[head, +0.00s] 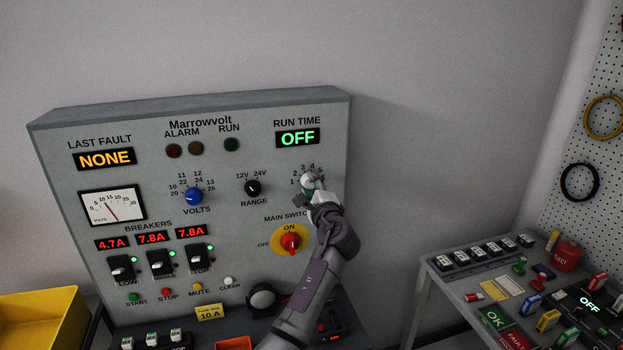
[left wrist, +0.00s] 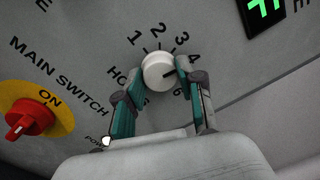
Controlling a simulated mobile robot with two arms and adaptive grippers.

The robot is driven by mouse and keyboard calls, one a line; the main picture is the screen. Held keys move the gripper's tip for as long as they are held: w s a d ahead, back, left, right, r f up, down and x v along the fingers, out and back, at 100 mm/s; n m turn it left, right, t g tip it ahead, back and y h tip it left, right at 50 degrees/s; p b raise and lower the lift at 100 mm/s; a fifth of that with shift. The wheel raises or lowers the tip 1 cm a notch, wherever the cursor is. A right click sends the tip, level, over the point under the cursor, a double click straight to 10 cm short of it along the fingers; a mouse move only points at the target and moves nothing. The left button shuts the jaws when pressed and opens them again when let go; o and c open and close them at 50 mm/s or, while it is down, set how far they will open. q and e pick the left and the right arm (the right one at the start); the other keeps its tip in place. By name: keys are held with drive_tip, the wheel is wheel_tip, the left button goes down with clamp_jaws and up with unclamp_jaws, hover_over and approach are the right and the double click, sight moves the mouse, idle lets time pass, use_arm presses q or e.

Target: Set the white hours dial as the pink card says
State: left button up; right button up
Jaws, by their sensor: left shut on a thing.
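The white hours dial (head: 307,181) is at the upper right of the grey panel (head: 235,255), under the RUN TIME display (head: 297,138), which reads OFF in green. In the left wrist view the dial (left wrist: 157,71) sits among printed numbers, with a dark line on its face pointing roughly toward the 4. My left gripper (left wrist: 158,77) is shut on the dial, one teal finger on each side; the fingers cover some of the lettering. In the head view the left gripper (head: 313,191) hides part of the dial. I cannot make out a pink card. My right gripper is not in view.
The red MAIN SWITCH (head: 290,242) on its yellow plate is just below left of my gripper. The black RANGE knob (head: 253,188) and blue VOLTS knob (head: 194,196) are farther left. A cluttered side table (head: 445,290) stands right; a yellow bin (head: 40,315) is lower left.

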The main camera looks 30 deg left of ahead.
use_arm(q)
drive_tip(key=shift+r+m+p, duration=0.1)
drive_tip(key=shift+m+p, duration=0.6)
drive_tip(key=shift+m, duration=0.3)
drive_tip(key=o, duration=1.1)
drive_tip(key=shift+o, duration=0.2)
drive_tip(key=v, duration=1.2)
